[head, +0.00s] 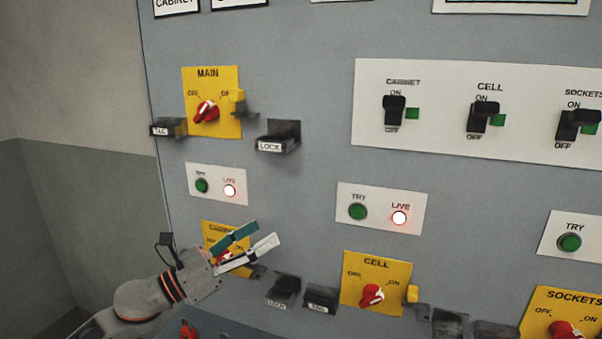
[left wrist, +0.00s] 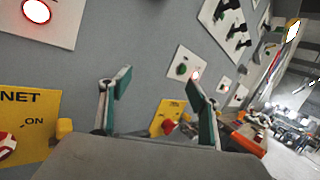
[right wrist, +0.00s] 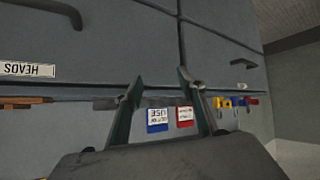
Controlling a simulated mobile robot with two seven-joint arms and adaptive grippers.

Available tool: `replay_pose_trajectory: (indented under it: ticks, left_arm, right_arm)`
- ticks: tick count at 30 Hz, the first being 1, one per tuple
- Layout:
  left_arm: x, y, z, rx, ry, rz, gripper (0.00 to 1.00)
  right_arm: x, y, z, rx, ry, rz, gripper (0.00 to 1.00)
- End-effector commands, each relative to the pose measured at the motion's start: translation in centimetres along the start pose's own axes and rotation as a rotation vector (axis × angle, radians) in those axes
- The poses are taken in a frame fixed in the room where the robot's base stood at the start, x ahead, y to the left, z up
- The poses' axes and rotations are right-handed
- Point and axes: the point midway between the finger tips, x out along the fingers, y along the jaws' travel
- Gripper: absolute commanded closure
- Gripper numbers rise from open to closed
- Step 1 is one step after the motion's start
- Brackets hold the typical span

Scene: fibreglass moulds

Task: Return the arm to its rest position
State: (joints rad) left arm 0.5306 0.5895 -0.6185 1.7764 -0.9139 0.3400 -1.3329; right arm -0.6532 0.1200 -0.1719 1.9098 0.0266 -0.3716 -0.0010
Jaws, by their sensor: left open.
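My left gripper (head: 266,233) is in the lower left of the head view, in front of the grey panel and partly covering the yellow CABINET switch plate (head: 211,228). Its two green-padded fingers are apart with nothing between them. In the left wrist view the same gripper (left wrist: 158,84) is open and empty, with the panel beyond it. My right gripper (right wrist: 158,84) shows only in the right wrist view. Its fingers are apart and empty, in front of grey drawers or cupboard doors.
The panel carries a MAIN switch (head: 207,110), a CELL switch (head: 373,294) and a SOCKETS switch (head: 565,330). Black holders marked LOCK (head: 278,134) and TAG (head: 167,127) stick out from it. Lit LIVE lamps (head: 399,218) show. Coloured tags and padlocks (right wrist: 235,102) hang beyond my right gripper.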

Motion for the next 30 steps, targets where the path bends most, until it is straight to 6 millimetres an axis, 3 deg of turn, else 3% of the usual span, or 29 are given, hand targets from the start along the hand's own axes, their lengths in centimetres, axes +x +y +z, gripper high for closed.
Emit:
replay_pose_trajectory:
  ticks: [1,8,15,20,24,30]
  left_arm:
    - [-0.9,0.1,-2.1,-0.156,-0.023,0.042,0.38]
    - [-6.5,1.9,-10.7,-0.868,-0.167,0.270,0.38]
    - [-16.0,2.1,-22.1,-1.570,-0.391,0.570,0.38]
    - [-23.7,0.0,-29.9,-1.970,-0.597,0.789,0.38]
    - [-30.3,-3.2,-35.5,-2.238,-0.802,0.970,0.38]
    - [-36.6,-7.3,-40.1,-2.450,-1.043,1.143,0.38]
  right_arm:
    - [0.0,0.0,0.0,0.000,0.000,0.000,0.60]
    - [0.0,0.0,0.1,0.000,-0.001,0.000,0.60]
    - [0.0,0.0,0.1,0.000,-0.001,0.000,0.60]
    - [0.0,0.0,0.1,0.000,-0.002,0.000,0.60]
    - [-0.1,0.0,0.1,0.000,-0.002,0.000,0.60]
    - [-0.1,0.0,0.1,0.000,-0.002,0.000,0.60]
